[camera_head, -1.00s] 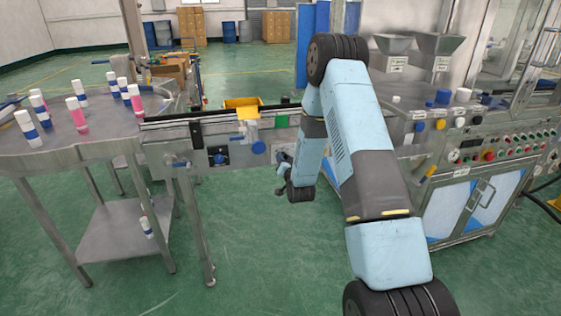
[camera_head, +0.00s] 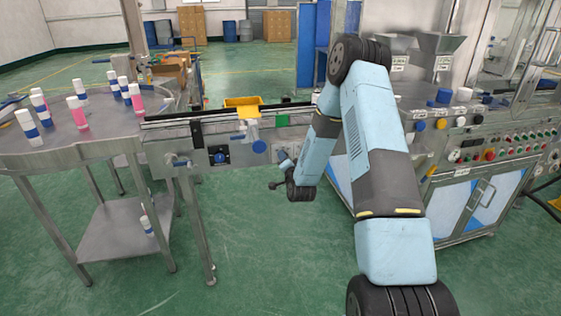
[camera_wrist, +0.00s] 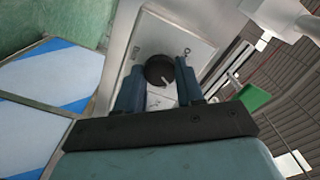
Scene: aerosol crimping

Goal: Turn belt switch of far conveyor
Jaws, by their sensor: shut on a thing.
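A black round belt switch (camera_wrist: 158,69) with a pale pointer mark sits on a light panel in the wrist view. My gripper (camera_wrist: 160,80) has one finger on each side of it and is shut on it. In the head view, my gripper (camera_head: 281,158) is small and partly hidden by my wrist, at the front side of the conveyor (camera_head: 215,133), near its right end. The switch in my grip is hard to make out there.
A round steel table (camera_head: 95,142) with several white, blue and pink cans stands at left. A yellow tray (camera_head: 242,101) is behind the conveyor. A machine cabinet with a button panel (camera_head: 490,150) stands at right. The green floor (camera_head: 265,255) in front is clear.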

